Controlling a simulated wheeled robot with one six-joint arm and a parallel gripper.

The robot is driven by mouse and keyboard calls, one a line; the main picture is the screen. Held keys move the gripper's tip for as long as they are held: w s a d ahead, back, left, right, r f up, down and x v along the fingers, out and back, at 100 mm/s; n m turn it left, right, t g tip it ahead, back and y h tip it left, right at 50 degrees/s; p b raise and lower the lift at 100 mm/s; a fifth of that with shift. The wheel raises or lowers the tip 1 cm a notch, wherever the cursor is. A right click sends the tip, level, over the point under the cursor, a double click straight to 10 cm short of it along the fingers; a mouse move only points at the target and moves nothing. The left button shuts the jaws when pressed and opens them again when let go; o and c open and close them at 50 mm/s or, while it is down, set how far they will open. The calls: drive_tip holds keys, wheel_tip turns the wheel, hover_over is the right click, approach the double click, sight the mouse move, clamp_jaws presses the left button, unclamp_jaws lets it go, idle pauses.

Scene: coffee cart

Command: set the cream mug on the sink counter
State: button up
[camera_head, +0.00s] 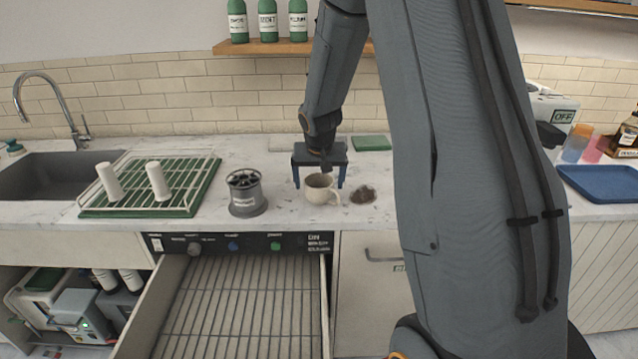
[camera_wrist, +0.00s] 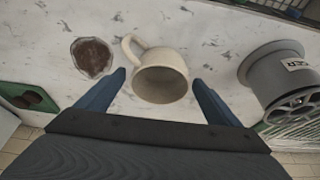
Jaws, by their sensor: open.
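The cream mug (camera_head: 320,187) stands upright on the marble counter (camera_head: 285,215), with its handle to the right in the head view. The wrist view shows the mug (camera_wrist: 161,78) with its handle at the upper left. My gripper (camera_head: 320,184) is open, pointing down, with its blue fingers to either side of the mug. In the wrist view, the fingertips (camera_wrist: 158,78) flank the mug with a gap on each side. The sink (camera_head: 50,178) with its curved tap is at the far left of the counter.
A grey cylinder (camera_head: 245,195) stands left of the mug. A brown patch (camera_head: 363,195) lies close on its right. An open drawer (camera_head: 240,300) juts out below the counter.

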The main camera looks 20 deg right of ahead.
drive_tip(key=b+v, duration=0.2)
drive_tip(key=v, duration=0.9)
drive_tip(key=s+a+f+n+g, duration=0.1)
drive_tip(key=s+a+f, duration=0.3)
drive_tip(key=s, duration=0.7)
drive_tip(key=s+a+f+n+g+y, duration=0.1)
drive_tip(key=s+a+f+n, duration=0.2)
drive_tip(key=s+a, duration=0.4)
drive_tip(key=s, duration=0.4)
drive_tip(key=shift+s+f+n+y, duration=0.2)
drive_tip(key=shift+f+n+y, duration=0.1)
drive_tip(key=shift+f, duration=0.05)
drive_tip(key=shift+a+f, duration=0.1)
drive_tip(key=shift+f+g+b, duration=0.3)
drive_tip(key=shift+f+b, duration=0.05)
